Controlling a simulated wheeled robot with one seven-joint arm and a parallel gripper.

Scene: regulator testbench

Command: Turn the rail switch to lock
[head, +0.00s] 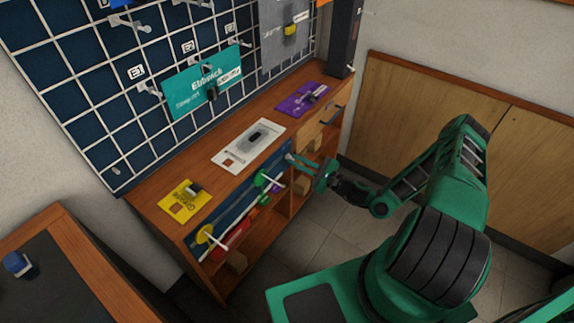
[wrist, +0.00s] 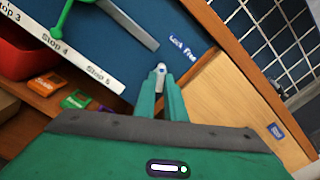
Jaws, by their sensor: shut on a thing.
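The rail switch (wrist: 161,68) shows as a small pale knob with a bluish spot between my fingertips, beside the blue panel's white "Lock Free" label (wrist: 183,46). Its body is mostly hidden by the fingers, so I cannot tell which word it points to. My gripper (wrist: 160,78) is shut on it. In the head view my gripper (head: 290,158) reaches the right end of the blue panel (head: 233,211) on the cabinet front; the switch is too small to make out there.
A white rail strip (wrist: 70,55) reads Stop 3 to Stop 5. A green handle with a grey bar (wrist: 133,27) stands close left of my fingers. A yellow disc (head: 205,235) is farther left. Shelves below hold a red bin (wrist: 20,48) and small boxes. Open floor lies right.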

